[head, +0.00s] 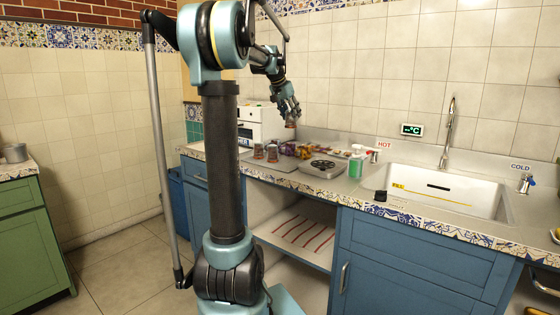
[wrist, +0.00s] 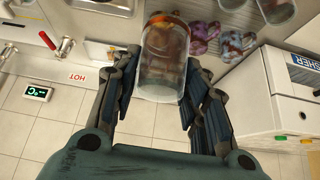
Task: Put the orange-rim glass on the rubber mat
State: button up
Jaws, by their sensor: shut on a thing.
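My gripper (head: 289,112) is raised above the back of the counter, its fingers pointing down. It is shut on a clear glass (wrist: 163,70), which sits between the fingers (wrist: 160,95) in the wrist view. The held glass shows small under the fingers in the head view (head: 290,124). Two more glasses (head: 258,151) (head: 272,153) stand on the counter, on or beside a flat grey surface (head: 275,166). I cannot tell for sure whether that surface is the rubber mat.
Colourful patterned items (head: 304,151) stand right of the two glasses. A white appliance (head: 250,125) stands at the left end.

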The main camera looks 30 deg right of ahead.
jog(key=shift+w+a, duration=0.25)
jog(key=shift+a, duration=0.1)
jog(key=shift+a+f, duration=0.1)
jog(key=shift+f, duration=0.15)
notch_tip(320, 180, down, 17)
jog(key=shift+r, duration=0.15)
jog(key=o, duration=1.1)
jog(key=shift+a, duration=0.1)
